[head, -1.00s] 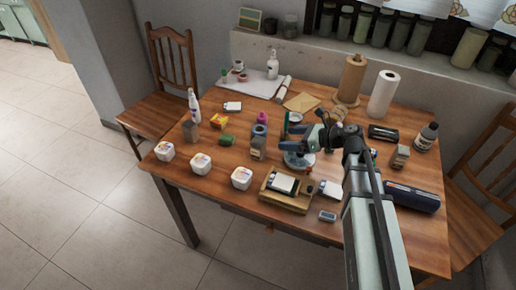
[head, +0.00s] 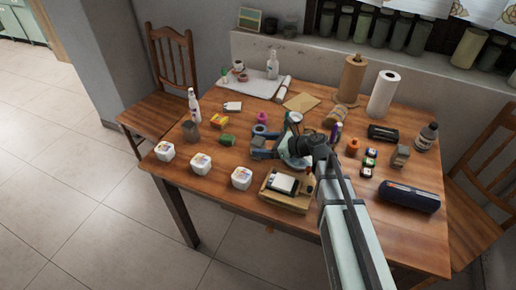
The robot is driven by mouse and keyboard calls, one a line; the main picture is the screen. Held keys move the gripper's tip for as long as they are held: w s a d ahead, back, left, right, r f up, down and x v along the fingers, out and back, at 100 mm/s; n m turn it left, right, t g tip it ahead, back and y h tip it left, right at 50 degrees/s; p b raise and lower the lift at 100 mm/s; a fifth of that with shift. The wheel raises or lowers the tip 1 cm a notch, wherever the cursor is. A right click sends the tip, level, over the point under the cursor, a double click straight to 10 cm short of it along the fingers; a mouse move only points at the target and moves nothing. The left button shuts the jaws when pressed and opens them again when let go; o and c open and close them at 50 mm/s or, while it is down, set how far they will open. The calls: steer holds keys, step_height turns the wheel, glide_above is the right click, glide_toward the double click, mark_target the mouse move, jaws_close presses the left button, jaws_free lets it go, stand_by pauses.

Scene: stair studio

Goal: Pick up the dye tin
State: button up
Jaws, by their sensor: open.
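A small grey upright container (head: 257,141), which looks like the dye tin, stands in the middle of the table, partly hidden by my gripper. Its label is too small to read. My gripper (head: 261,149) is open and low over the table, reaching left, with its fingers at this container. I cannot tell whether they touch it or whether it is fully between them.
Three white tubs (head: 241,178) line the front left edge. A wooden stand (head: 285,203) is in front. Small jars (head: 370,152) stand right of my arm.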

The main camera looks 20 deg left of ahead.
mark_target(254, 146)
steer(key=shift+f+x, duration=0.15)
steer(key=shift+x, duration=1.1)
steer(key=shift+f+x, duration=0.1)
steer(key=shift+x, duration=1.2)
steer(key=shift+s+d, duration=0.1)
steer(key=shift+d, duration=0.05)
steer(key=shift+c, duration=0.4)
steer(key=c, duration=1.1)
steer(key=shift+r, duration=0.15)
step_height(254, 146, up, 10)
steer(key=shift+f, duration=0.1)
